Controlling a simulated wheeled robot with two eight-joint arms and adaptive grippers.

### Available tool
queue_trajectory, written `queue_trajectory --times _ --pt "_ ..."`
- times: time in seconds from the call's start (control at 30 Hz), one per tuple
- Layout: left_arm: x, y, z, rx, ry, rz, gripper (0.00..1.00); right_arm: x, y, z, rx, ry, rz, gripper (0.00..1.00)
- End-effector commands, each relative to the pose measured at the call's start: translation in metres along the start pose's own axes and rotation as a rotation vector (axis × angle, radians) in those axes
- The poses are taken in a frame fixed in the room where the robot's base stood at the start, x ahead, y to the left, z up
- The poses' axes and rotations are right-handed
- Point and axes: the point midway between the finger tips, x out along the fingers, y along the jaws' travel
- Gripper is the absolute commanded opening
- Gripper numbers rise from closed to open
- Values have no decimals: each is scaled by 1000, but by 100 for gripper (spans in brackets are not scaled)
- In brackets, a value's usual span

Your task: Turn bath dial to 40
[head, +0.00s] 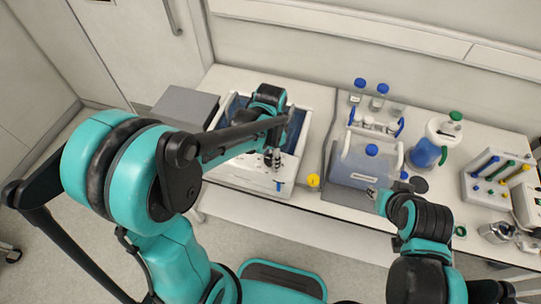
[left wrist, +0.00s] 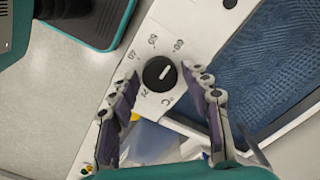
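The black dial (left wrist: 160,73) with a white pointer line sits on the white front panel of the bath in the left wrist view. Small numbers are printed around it. The line slants from lower left to upper right. My left gripper (left wrist: 163,73) is open, one finger on each side of the dial, with a visible gap on both sides. In the head view the white bath (head: 280,187) stands on the bench, and my left gripper (head: 272,158) is over its front panel, hiding the dial. My right gripper (head: 378,195) is small and partly hidden by its arm at lower right.
Right of the bath are a yellow object (head: 313,180), a large blue-tinted container (head: 365,163), blue-capped bottles (head: 379,92), a green-capped jug (head: 434,140) and a rack (head: 487,178). A grey box (head: 185,106) is at left. The blue bath interior (left wrist: 270,60) lies beside the dial.

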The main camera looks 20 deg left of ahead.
Motion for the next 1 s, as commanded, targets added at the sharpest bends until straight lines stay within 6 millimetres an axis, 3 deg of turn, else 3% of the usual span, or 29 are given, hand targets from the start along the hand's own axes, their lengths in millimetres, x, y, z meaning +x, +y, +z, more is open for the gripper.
queue_trajectory --times 0.03,0.1,0.13,0.57,1.0 --pt "0 0 0 0 0 0 27 0 0 0 0 0 0 30" --pt "0 0 0 0 0 0 9 0 0 0 0 0 0 30" --pt "0 0 0 0 0 0 7 0 0 0 0 0 0 30" --pt "0 0 0 -68 0 0 7 0 0 0 0 0 0 30" --pt "0 0 0 -422 0 0 7 0 0 0 0 0 0 30"
